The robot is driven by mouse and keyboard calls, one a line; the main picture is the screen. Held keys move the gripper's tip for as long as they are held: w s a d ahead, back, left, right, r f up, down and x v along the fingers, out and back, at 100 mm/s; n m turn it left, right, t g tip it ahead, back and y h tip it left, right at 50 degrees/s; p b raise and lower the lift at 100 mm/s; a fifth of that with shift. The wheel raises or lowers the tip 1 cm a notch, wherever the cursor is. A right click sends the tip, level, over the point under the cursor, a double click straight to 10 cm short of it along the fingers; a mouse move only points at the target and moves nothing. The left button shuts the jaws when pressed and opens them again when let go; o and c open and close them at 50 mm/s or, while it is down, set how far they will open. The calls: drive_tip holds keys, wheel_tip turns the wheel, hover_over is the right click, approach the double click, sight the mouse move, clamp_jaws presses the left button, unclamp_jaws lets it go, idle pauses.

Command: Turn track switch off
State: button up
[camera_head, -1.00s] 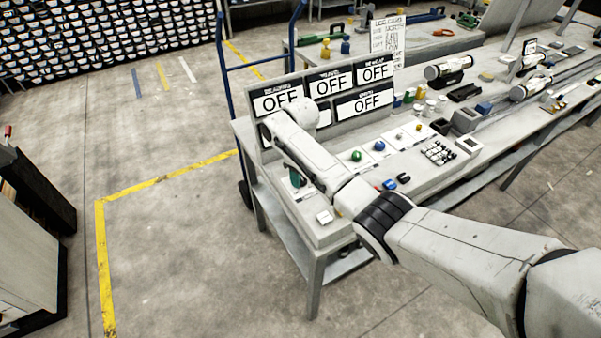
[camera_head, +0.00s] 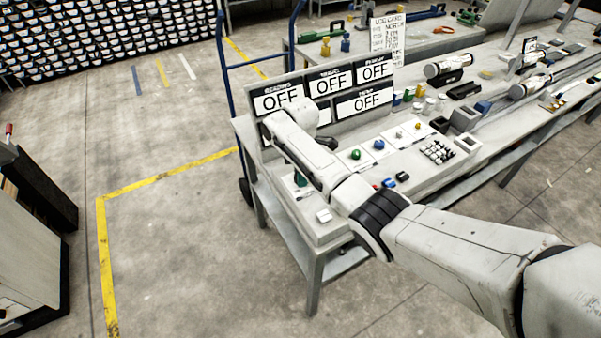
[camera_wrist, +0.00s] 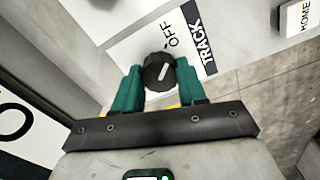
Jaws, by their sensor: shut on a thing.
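The track switch is a black round knob (camera_wrist: 158,72) with a light pointer line, beside a white label (camera_wrist: 185,40) reading OFF and TRACK in the wrist view. The pointer line is tilted and points up towards the OFF mark. My gripper (camera_wrist: 158,80) has green fingers, one on each side of the knob, and is shut on it. In the head view my arm hides the knob, and only a little of my green gripper (camera_head: 300,180) shows at the panel's left end.
Display boards (camera_head: 280,97) reading OFF stand behind the panel; one is partly hidden by my arm. Green (camera_head: 355,154) and blue (camera_head: 379,144) knobs sit to the right. A white HOME button (camera_wrist: 300,18) is near the track label. Floor left of the bench is clear.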

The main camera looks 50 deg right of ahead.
drive_tip(key=shift+n, duration=0.4)
drive_tip(key=shift+r, duration=0.1)
drive_tip(key=o, duration=1.1)
drive_tip(key=shift+c, duration=0.2)
wheel_tip(320, 180, up, 11)
drive_tip(key=b, duration=0.1)
